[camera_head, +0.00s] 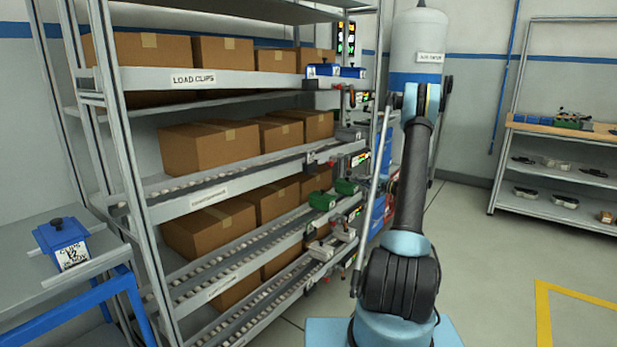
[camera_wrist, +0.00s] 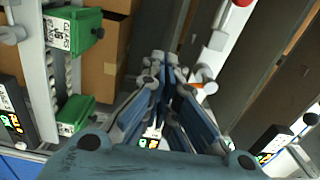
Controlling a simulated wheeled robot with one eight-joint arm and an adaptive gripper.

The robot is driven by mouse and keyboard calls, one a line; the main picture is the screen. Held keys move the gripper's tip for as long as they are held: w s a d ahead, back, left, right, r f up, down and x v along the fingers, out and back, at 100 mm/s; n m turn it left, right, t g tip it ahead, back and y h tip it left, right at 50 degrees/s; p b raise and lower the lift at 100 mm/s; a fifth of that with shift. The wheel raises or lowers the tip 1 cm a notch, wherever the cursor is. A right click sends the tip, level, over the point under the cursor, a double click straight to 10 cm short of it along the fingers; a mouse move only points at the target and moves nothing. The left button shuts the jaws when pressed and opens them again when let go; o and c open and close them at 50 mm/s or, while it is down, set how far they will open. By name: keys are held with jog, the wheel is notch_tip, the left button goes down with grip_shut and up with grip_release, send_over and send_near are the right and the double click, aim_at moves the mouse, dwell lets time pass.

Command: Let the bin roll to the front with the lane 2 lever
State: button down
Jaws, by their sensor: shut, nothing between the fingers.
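My gripper (camera_wrist: 168,72) is shut and empty in the wrist view, its fingertips together near a pale rod-like part (camera_wrist: 215,42) with a red knob (camera_wrist: 242,2) above. I cannot tell whether they touch, nor whether this is the lane 2 lever. Two green bins (camera_wrist: 75,30) (camera_wrist: 72,118) lie to the left of the fingers. In the head view, green bins (camera_head: 322,201) (camera_head: 346,187) and blue bins (camera_head: 322,70) (camera_head: 352,72) sit at the front ends of rack lanes. My gripper is not clearly visible there, beyond my arm.
The flow rack (camera_head: 200,196) holds several cardboard boxes (camera_head: 208,147). A white-and-blue tank (camera_head: 418,45) stands behind my arm. A shelf (camera_head: 570,170) is at right, with clear floor before it.

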jog(key=shift+s+v, duration=0.2)
jog(key=shift+v, duration=1.5)
jog(key=shift+a, duration=0.25)
jog(key=s+a+r+n+g+h, duration=0.2)
jog(key=s+a+r+g+h, duration=0.1)
jog(key=s+a+r, duration=0.6)
jog(key=s+a+r+n+g+h, duration=0.1)
jog(key=s+a+g+h, duration=0.1)
jog(key=s, duration=0.6)
jog(key=s+a+r+n+g+h, duration=0.1)
jog(key=s+a+r, duration=0.1)
jog(key=s, duration=0.6)
jog(key=s+d+f+n+h, duration=0.1)
jog(key=s+d+f+h, duration=0.1)
jog(key=s, duration=0.8)
jog(key=s+d+f+n+g+h, duration=0.1)
jog(key=s+d+f+h, duration=0.1)
jog(key=s, duration=0.9)
jog(key=s+d+f+n+g+h, duration=0.1)
jog(key=s+f+h, duration=0.3)
jog(key=s, duration=0.7)
jog(key=shift+d+f+h, duration=0.3)
jog(key=shift+d+f, duration=0.6)
jog(key=shift+f, duration=0.05)
jog(key=shift+s, duration=0.1)
